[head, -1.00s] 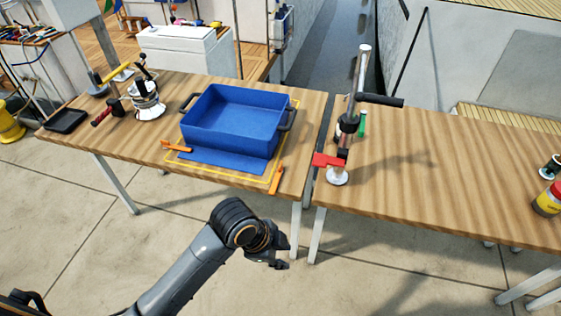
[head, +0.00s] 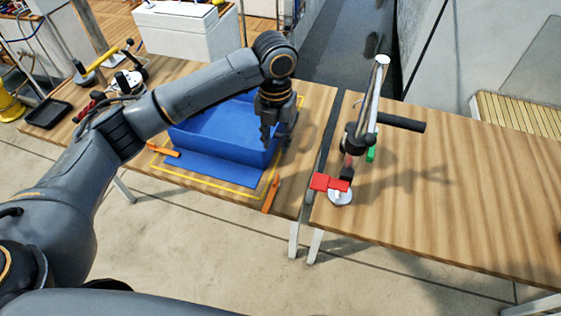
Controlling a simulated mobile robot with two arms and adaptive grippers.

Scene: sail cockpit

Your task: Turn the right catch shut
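The right catch (head: 271,194) is an orange lever at the right front corner of the yellow outline, pointing toward the table's front edge. The other orange catch (head: 163,151) lies at the left front, turned more sideways. The blue bin (head: 215,150) stands behind them, with a blue flap in front, and my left arm covers much of it. My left gripper (head: 277,143) points down over the bin's right end, behind the right catch and apart from it. Its fingers look spread, with nothing seen between them. My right gripper is out of view.
A second wooden table (head: 440,190) stands to the right across a narrow gap. On it is an upright clamp-like stand (head: 360,140) with a red part and a black handle. A black tray (head: 48,113) lies at far left. The tabletop right of the catch is clear.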

